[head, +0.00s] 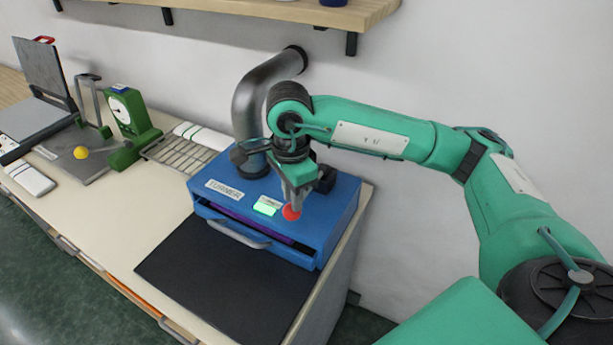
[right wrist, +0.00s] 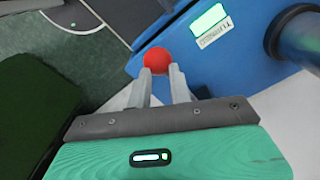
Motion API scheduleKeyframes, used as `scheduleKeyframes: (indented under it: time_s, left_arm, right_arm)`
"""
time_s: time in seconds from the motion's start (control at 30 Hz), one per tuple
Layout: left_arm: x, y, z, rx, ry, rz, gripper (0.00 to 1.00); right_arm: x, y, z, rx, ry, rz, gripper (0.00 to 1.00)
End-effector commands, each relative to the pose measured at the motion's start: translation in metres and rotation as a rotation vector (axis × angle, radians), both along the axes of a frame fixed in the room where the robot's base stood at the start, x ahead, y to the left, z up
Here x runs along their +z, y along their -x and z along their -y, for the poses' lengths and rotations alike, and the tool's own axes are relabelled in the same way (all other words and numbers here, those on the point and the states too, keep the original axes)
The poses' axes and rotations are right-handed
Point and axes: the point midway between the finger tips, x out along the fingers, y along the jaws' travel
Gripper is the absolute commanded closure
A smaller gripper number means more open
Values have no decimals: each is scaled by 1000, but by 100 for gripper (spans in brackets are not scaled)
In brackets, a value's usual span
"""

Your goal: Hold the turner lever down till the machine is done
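The blue machine labelled TURNER (head: 330,215) stands at the right end of the worktop; part of it shows in the right wrist view (right wrist: 190,75). A small green panel (head: 267,206) is lit on its top. The red ball knob of the lever (head: 291,213) is at the machine's right front; its shaft is hidden. My right gripper (head: 290,203) comes down on it from above. In the right wrist view, the fingertips lie at either side of the red knob (right wrist: 157,60), closed to about its width. My left gripper is out of view.
A grey pipe (head: 250,110) rises behind the machine to the wall. A black mat (head: 215,280) lies in front, below the machine's handle (head: 238,235).

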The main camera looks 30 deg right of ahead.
Motion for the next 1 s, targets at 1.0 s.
scheduleKeyframes:
  time_s: [1.0]
  left_arm:
    - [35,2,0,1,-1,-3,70]
  right_arm:
    - [80,0,0,0,0,0,80]
